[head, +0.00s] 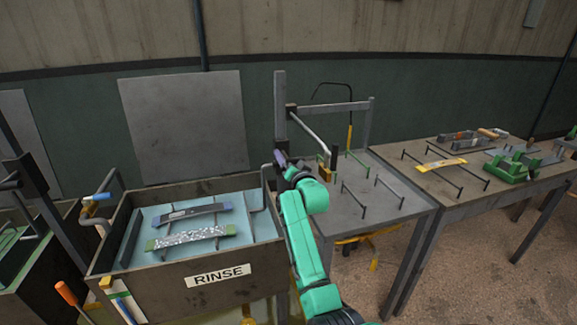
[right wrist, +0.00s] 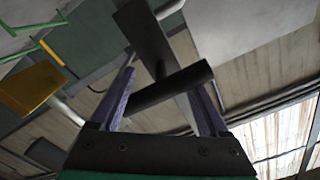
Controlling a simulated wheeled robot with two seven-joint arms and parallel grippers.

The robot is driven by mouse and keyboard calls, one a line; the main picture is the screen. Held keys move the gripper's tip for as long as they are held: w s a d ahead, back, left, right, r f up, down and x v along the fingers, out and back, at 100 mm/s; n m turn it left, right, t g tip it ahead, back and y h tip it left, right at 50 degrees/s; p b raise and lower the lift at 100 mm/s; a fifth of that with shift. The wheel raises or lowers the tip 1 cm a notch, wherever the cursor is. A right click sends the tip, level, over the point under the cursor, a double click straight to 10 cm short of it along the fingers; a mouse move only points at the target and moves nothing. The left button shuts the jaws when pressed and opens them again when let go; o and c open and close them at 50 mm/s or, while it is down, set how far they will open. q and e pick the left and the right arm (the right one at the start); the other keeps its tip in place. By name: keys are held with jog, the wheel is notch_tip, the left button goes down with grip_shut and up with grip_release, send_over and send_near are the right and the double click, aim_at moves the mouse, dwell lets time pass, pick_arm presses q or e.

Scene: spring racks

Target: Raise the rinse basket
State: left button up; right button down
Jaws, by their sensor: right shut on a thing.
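The rinse tank (head: 222,298), a dark open box labelled RINSE, stands at the left of centre in the head view and holds pale blue liquid. Two leaf springs lie in it, one with blue ends (head: 190,214) and one with green ends (head: 188,238). Grey bars (head: 252,200) of what looks like the rinse basket show at the tank's side. My right gripper (head: 281,161) is at the tank's back right corner; its purple fingers (right wrist: 165,95) are shut on a dark round handle (right wrist: 168,90) in the right wrist view. My left gripper is not in view.
A grey table (head: 345,222) with upright pegs and a post with a dark-ended arm (head: 318,132) stand right of the tank. A second table (head: 480,195) farther right holds a yellow-banded spring and a green fixture (head: 512,168). Another tank stands at the left edge.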

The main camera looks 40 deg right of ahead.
pick_arm(q)
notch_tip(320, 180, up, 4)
jog(key=p, duration=0.2)
jog(key=shift+p, duration=0.4)
pick_arm(e)
notch_tip(320, 180, up, 6)
jog(key=shift+d+r, duration=0.15)
grip_release()
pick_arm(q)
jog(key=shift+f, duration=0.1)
pick_arm(e)
jog(key=shift+s+f, duration=0.3)
jog(key=shift+f, duration=0.1)
pick_arm(q)
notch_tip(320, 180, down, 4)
jog(key=b, duration=0.4)
pick_arm(e)
jog(key=v, duration=1.4)
jog(key=shift+a, duration=0.35)
